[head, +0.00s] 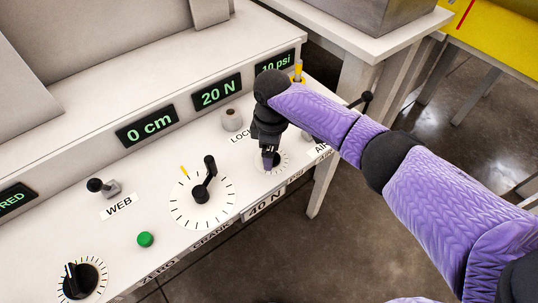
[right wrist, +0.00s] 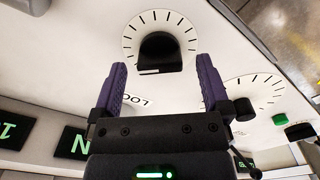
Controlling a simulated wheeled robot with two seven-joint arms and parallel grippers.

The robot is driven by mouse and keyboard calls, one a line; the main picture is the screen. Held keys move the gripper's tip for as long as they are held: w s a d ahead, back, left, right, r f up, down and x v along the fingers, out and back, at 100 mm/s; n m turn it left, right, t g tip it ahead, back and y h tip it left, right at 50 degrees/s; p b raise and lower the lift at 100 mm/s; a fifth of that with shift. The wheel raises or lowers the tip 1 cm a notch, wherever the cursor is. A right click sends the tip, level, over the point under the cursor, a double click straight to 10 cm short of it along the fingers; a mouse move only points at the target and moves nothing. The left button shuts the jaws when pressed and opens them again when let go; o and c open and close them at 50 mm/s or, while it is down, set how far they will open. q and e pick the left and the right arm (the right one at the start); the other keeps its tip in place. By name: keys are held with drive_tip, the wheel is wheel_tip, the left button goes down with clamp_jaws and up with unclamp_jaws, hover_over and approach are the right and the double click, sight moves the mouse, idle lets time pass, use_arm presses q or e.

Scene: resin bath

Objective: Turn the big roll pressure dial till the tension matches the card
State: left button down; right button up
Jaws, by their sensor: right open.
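A round white dial with tick marks and a black knob (right wrist: 160,47) is in the right wrist view. In the head view its dial plate (head: 282,164) is partly hidden by my right gripper (head: 268,161). My right gripper (right wrist: 161,66) is open, its two purple fingers spread wider than the knob and pointing at it. I cannot tell whether they touch it. The tension display (head: 218,92) reads 20 N. The card (head: 265,207) on the front edge reads 40 N. My left gripper is not in view.
A crank (head: 204,181) on a larger ticked dial stands left of my gripper. Further left are a green button (head: 145,239), a WEB toggle (head: 103,187) and another black knob (head: 82,280). A grey post (head: 232,119) stands behind.

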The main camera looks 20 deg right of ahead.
drive_tip(key=shift+f, duration=0.9)
drive_tip(key=shift+c, duration=0.3)
drive_tip(key=c, duration=0.7)
drive_tip(key=shift+r, duration=0.1)
drive_tip(key=c, duration=0.5)
drive_tip(key=shift+r+m+p, duration=0.15)
drive_tip(key=shift+m+p, duration=1.5)
drive_tip(key=shift+m, duration=0.15)
drive_tip(key=m+p, duration=0.1)
drive_tip(key=m, duration=0.2)
drive_tip(key=shift+m+p, duration=0.4)
drive_tip(key=shift+m, duration=0.8)
use_arm(q)
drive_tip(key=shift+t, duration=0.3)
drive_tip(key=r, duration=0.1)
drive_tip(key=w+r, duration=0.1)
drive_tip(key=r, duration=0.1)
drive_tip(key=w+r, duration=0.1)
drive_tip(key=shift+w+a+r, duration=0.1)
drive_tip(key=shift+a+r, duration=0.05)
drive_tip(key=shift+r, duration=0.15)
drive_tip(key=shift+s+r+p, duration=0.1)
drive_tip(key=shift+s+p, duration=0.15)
drive_tip(key=shift+p, duration=0.05)
use_arm(e)
drive_tip(key=shift+m, duration=0.4)
